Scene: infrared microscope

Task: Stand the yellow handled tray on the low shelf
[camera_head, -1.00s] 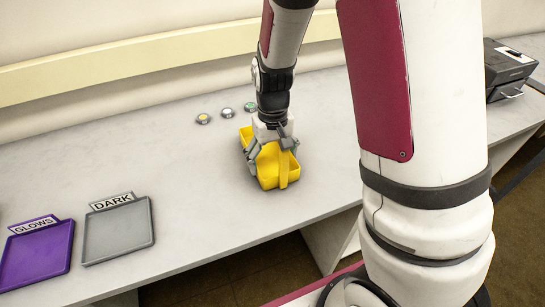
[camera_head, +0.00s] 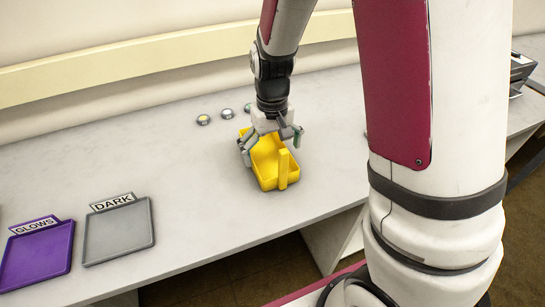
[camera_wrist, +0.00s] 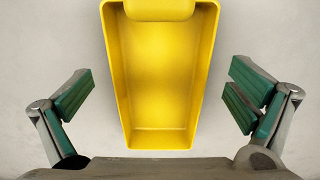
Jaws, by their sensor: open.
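The yellow handled tray (camera_head: 267,178) sits on the pale worktop near its front edge, with a yellow upright (camera_head: 283,168) rising at its near side. In the wrist view the tray (camera_wrist: 160,75) appears empty, with a rounded yellow part at the top of the picture. My gripper (camera_head: 270,150) is open over the tray. Its green-padded fingers stand apart on either side, with gaps to the tray walls in the wrist view (camera_wrist: 160,95). I cannot make out a low shelf for certain.
A purple tray (camera_head: 38,262) labelled GLOWS and a grey tray (camera_head: 118,232) labelled DARK lie at left. Small round discs (camera_head: 227,113) sit behind the yellow tray. A black device (camera_head: 520,70) stands at far right, partly hidden by my arm. The worktop between is clear.

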